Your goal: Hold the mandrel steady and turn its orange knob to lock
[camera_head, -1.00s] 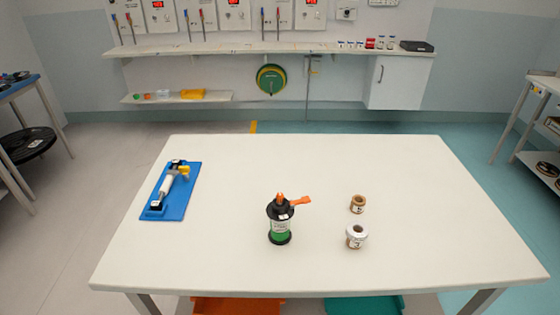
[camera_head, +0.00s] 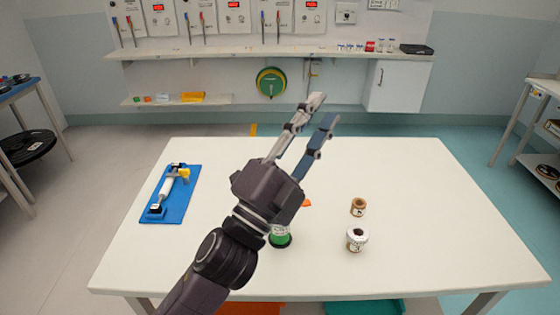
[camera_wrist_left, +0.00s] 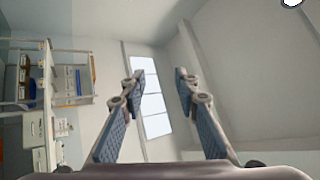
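The mandrel (camera_head: 280,238) stands upright on the white table (camera_head: 400,260), near its middle. In the head view my left arm hides most of it. Its green lower part shows, and a bit of orange (camera_head: 306,203), which looks like the end of its orange knob, shows right of my gripper. My left gripper (camera_head: 325,108) is raised in front of the mandrel in the picture, its fingers pointing up and away. The fingers are apart with nothing between them, as the left wrist view (camera_wrist_left: 155,75) also shows. My right gripper is not in view.
Two small spools stand right of the mandrel, a brown one (camera_head: 358,207) and a white one (camera_head: 356,240). A blue tray (camera_head: 181,207) with a white and yellow tool lies at the table's left. The right part of the table is clear.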

